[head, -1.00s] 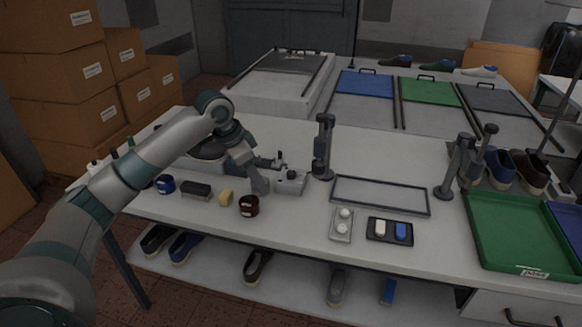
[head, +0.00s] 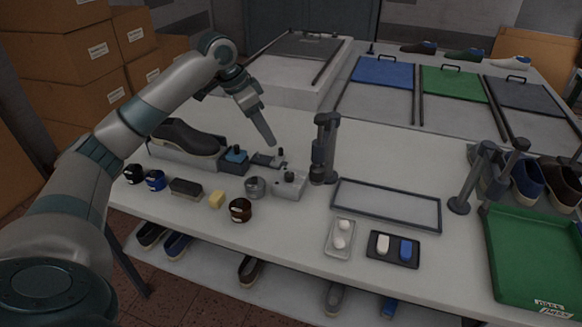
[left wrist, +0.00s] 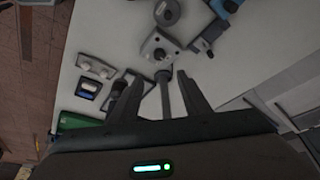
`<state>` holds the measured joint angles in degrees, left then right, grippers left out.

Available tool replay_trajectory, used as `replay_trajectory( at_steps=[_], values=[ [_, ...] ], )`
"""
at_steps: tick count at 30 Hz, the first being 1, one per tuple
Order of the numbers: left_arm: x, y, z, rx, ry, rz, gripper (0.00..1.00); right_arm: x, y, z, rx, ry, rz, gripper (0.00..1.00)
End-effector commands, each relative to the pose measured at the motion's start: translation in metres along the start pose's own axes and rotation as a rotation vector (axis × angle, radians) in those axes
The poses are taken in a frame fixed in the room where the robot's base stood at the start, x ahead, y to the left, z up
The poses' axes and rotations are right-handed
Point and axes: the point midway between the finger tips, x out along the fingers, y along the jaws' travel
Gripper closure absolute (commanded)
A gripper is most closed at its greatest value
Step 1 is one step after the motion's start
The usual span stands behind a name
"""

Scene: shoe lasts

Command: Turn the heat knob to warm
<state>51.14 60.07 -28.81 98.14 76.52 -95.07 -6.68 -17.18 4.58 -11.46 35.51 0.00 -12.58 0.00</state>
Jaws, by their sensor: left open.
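A small pale grey box (head: 289,185) with a dark knob (head: 290,176) on top stands near the middle of the table. I take this as the heat knob, though its markings are too small to read. My left gripper (head: 268,140) is open and empty, above the table and behind the box in the head view, apart from the knob. In the left wrist view the box (left wrist: 157,43) lies ahead of the spread fingers of my left gripper (left wrist: 158,75). My right gripper is not in view.
A dark post (head: 324,150) stands right beside the box. A grey tin (head: 255,187), a brown jar (head: 240,210) and a yellow sponge (head: 217,199) lie to its left. A blue block with a knob (head: 236,157) is behind left. An empty framed tray (head: 385,206) is at right.

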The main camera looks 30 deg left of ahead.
Motion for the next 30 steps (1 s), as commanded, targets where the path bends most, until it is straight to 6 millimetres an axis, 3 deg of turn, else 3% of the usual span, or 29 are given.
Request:
replay_trajectory(
  at_steps=[14, 20, 30],
  values=[
    [0.008, 0.000, 0.000, 0.000, -0.001, 0.000, 0.57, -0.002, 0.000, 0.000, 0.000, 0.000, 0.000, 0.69],
    [0.030, 0.001, 0.000, 0.001, -0.003, 0.002, 0.57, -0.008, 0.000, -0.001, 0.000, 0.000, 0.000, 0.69],
    [0.089, 0.001, 0.000, 0.000, -0.002, 0.002, 0.57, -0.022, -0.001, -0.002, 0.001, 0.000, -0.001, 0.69]
  ],
)
